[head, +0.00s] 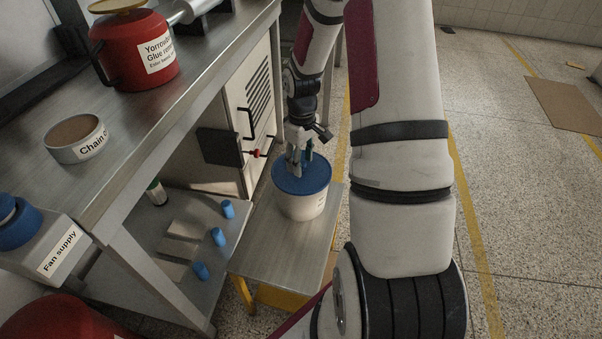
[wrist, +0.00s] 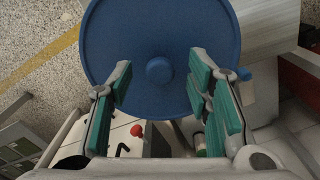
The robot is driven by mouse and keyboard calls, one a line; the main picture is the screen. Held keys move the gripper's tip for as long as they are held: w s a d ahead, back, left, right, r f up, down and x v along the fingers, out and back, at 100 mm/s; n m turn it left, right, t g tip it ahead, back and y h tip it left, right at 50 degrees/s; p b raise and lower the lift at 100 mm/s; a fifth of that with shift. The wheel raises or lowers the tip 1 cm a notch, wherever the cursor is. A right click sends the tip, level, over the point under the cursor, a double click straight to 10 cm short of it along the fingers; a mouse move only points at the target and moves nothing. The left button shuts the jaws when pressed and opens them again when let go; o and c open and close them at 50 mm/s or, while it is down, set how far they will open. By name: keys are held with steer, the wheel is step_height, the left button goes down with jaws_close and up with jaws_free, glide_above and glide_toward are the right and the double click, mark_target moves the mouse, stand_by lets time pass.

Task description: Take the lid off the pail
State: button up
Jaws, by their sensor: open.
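The white pail (head: 303,207) stands upright on a low metal-topped stand. Its round blue lid (head: 290,183) sits on top. In the wrist view the lid (wrist: 160,25) fills the upper middle, with a small round knob (wrist: 159,70) at its centre. My gripper (head: 299,168) is over the lid, pointing down. In the wrist view my gripper (wrist: 160,75) is open, its green-padded fingers apart on the left and right of the knob. I see no contact between the fingers and the knob. The fingertips partly hide the lid in the head view.
The low stand (head: 270,255) has bare top in front of the pail. A steel workbench (head: 130,130) on the left holds a red can (head: 135,50) and a round tin (head: 75,138). A cabinet (head: 245,110) with a red-knobbed valve is behind. Small blue-capped items (head: 218,237) lie on the lower shelf.

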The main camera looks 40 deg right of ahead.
steer(key=shift+f, duration=0.5)
steer(key=shift+r, duration=0.1)
jaws_close()
